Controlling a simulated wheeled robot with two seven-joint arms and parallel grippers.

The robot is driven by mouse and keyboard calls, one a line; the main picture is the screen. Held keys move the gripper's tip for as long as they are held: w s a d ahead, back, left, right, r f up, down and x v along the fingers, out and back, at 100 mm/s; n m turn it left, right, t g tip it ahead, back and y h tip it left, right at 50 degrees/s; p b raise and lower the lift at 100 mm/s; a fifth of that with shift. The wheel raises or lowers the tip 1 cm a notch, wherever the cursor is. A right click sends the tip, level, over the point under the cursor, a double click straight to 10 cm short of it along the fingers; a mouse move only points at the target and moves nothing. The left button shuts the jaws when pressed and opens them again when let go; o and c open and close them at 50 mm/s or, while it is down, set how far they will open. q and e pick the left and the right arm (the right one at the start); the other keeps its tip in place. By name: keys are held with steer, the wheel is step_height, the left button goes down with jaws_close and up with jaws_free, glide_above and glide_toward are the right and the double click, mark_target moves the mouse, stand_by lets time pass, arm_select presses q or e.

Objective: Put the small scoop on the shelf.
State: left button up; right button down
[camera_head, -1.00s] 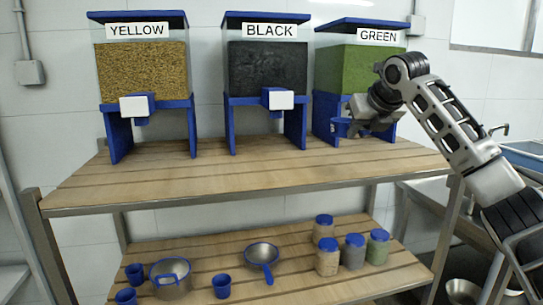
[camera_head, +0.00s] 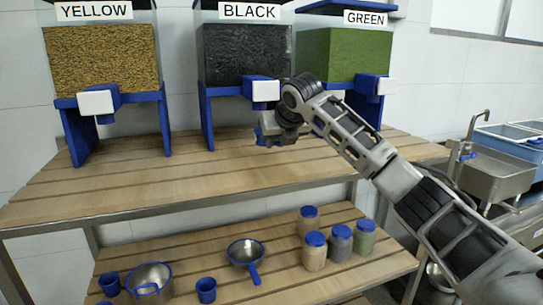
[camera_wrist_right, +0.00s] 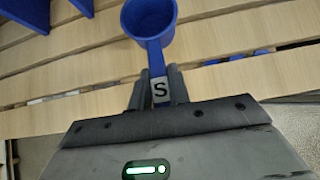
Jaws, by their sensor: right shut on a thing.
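My right gripper (camera_head: 275,136) is shut on the handle of a blue scoop, in front of the gap between the black and green dispensers. In the right wrist view the scoop (camera_wrist_right: 154,48) points away from the fingers (camera_wrist_right: 159,82), its round cup open to the camera and its handle marked "S". In the head view the scoop is mostly hidden by the gripper. The scoop is seen over the wooden upper shelf (camera_head: 150,178); I cannot tell the gap beneath it. A lower wooden shelf (camera_head: 190,255) lies below. My left gripper is not in view.
Yellow (camera_head: 100,60), black (camera_head: 243,55) and green (camera_head: 345,55) dispensers stand along the back. The upper shelf's front is clear. A sink (camera_head: 490,170) is at right.

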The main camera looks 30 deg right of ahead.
steer(key=shift+w+a+f, duration=0.3)
steer(key=shift+a+f, duration=0.1)
steer(key=shift+f, duration=0.15)
steer(key=shift+w+a+f+p, duration=0.1)
steer(key=shift+f+p, duration=0.25)
steer(key=shift+f, duration=1.35)
steer(key=c, duration=1.3)
jaws_free()
steer(key=shift+f, duration=0.1)
steer(key=shift+r, duration=0.2)
steer(key=b+v, duration=0.1)
steer(key=v, duration=1.1)
steer(key=shift+b, duration=0.3)
